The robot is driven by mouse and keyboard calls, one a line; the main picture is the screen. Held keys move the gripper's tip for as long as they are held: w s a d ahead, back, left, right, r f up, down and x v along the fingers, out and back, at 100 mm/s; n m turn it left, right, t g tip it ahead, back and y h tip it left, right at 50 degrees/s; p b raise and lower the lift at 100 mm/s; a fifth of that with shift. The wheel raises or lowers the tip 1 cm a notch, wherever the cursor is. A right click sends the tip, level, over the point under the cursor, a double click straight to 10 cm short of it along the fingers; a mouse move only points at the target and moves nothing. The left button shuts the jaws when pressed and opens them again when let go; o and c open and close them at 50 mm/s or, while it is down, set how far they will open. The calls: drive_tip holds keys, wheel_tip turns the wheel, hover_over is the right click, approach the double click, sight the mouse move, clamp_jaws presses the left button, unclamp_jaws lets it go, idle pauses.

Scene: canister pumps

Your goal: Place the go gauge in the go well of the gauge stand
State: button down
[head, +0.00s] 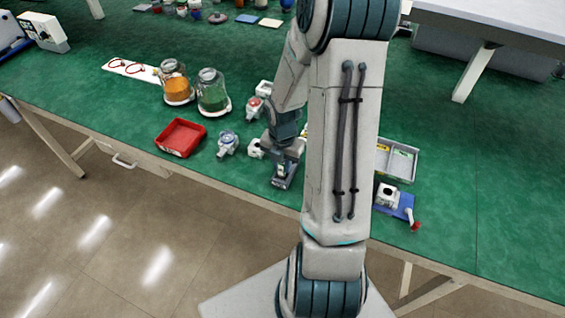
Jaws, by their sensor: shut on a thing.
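My gripper (284,178) points down low over the green bench, near its front edge and just left of my arm's large upright link. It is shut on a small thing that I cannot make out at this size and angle. I cannot pick out the go gauge anywhere else. I cannot identify the gauge stand or its go well either; my arm hides part of the bench to the right of the gripper.
Left of my gripper are white pump parts (228,143), a red tray (180,137), an orange-filled jar (175,83) and a green-filled jar (212,91). Right of my arm are a grey divided tray (412,166) and a blue fixture (404,206) with a red handle (415,226).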

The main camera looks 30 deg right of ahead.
drive_tip(key=shift+f, duration=0.15)
drive_tip(key=c, duration=1.3)
unclamp_jaws()
wheel_tip(320, 180, up, 12)
drive_tip(key=p, duration=0.1)
drive_tip(key=shift+s+a+r+m+t, duration=0.55)
drive_tip(key=shift+s+a+r+m, duration=1.55)
drive_tip(key=shift+m, duration=2.15)
drive_tip(key=shift+s+a+r+m+t, duration=0.6)
drive_tip(key=shift+s+a+r+m, duration=1.4)
drive_tip(key=shift+m, duration=2.3)
drive_tip(key=shift+s+a+r+m+t, duration=0.55)
drive_tip(key=shift+s+a+r+m, duration=1.55)
drive_tip(key=shift+m, duration=2.15)
drive_tip(key=shift+s+d, duration=0.2)
